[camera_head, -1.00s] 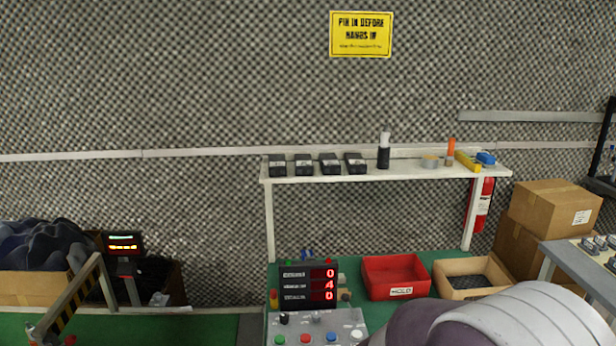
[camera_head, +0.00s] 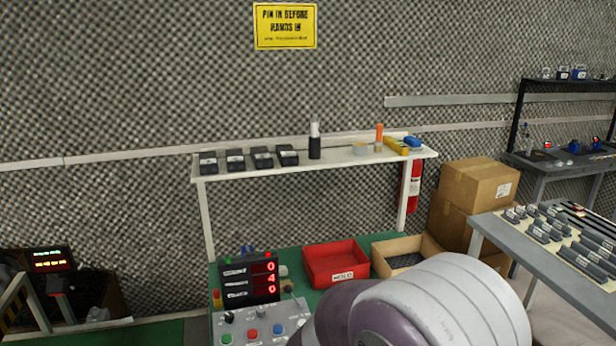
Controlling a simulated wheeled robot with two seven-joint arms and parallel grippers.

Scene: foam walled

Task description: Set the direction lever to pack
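A grey control panel (camera_head: 240,334) stands at the bottom centre-left, with green, red and blue buttons and small dark knobs or levers on its top. I cannot tell which of these is the direction lever or how it is set. A black display (camera_head: 248,279) behind the panel shows red digits 0, 4 and 0. A thick white and purple-grey link of my own arm covers the bottom centre-right and hides part of the panel's right side. Neither gripper is in view.
A red bin (camera_head: 335,265) and a cardboard tray (camera_head: 392,254) sit on the green bench behind the panel. A white shelf (camera_head: 330,167) carries black boxes and a bottle. Cardboard boxes (camera_head: 478,184) and a grey table (camera_head: 549,281) with parts stand at right.

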